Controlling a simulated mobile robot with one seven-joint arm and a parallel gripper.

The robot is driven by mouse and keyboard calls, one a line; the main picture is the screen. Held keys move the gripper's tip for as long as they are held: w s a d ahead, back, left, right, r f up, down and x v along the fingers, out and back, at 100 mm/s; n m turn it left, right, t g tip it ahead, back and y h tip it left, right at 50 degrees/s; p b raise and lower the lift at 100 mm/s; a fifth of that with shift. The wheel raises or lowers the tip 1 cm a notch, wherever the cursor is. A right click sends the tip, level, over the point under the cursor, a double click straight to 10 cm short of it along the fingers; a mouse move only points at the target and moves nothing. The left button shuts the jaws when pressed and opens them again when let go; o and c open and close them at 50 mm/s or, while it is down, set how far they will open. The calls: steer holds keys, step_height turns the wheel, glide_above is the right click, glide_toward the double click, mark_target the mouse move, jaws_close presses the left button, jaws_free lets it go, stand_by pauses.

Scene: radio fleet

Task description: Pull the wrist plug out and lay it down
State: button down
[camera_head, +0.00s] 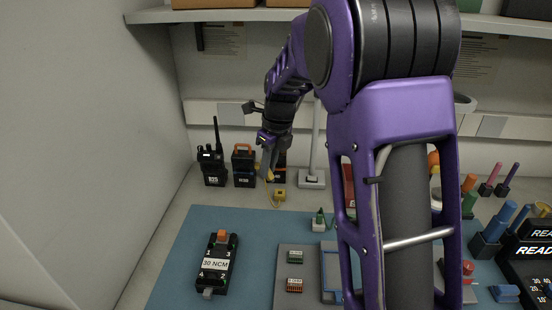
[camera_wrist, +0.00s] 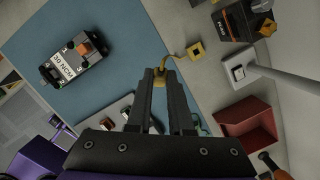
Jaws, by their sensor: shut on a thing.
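My gripper (camera_wrist: 160,75) is shut on a small yellow plug (camera_wrist: 159,82) held between its fingertips. In the head view my gripper (camera_head: 266,170) is at the back of the bench, above its surface. A yellow cord (camera_wrist: 172,53) curves from near the fingertips toward a yellow square block (camera_wrist: 194,50). The block (camera_head: 279,195) sits on the pale bench strip behind the blue mat, apart from the gripper. I cannot tell where the cord's far end joins. The fingers hide part of the plug.
A black tester marked 30 NCM (camera_head: 216,263) lies on the blue mat (camera_head: 180,262). The mat's back left part is clear.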

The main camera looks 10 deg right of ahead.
steer(key=w+a+f+n+t+h, duration=0.1)
steer(key=w+a+f+n+h, duration=0.1)
steer(key=n, duration=0.9)
steer(key=w+a+f+n+t+h, duration=0.1)
steer(key=w+a+f+n, duration=0.3)
steer(key=n, duration=0.8)
steer(key=shift+w+f+t+h, duration=0.4)
steer(key=shift+w+f+t, duration=0.1)
steer(key=shift+w+f, duration=0.45)
steer(key=shift+a+f+b, duration=0.1)
steer(key=shift+b, duration=0.45)
step_height(320, 180, down, 5)
steer(key=b, duration=0.5)
steer(key=shift+s+f, duration=0.1)
steer(key=shift+f+b, duration=0.3)
steer(key=shift+f, duration=0.55)
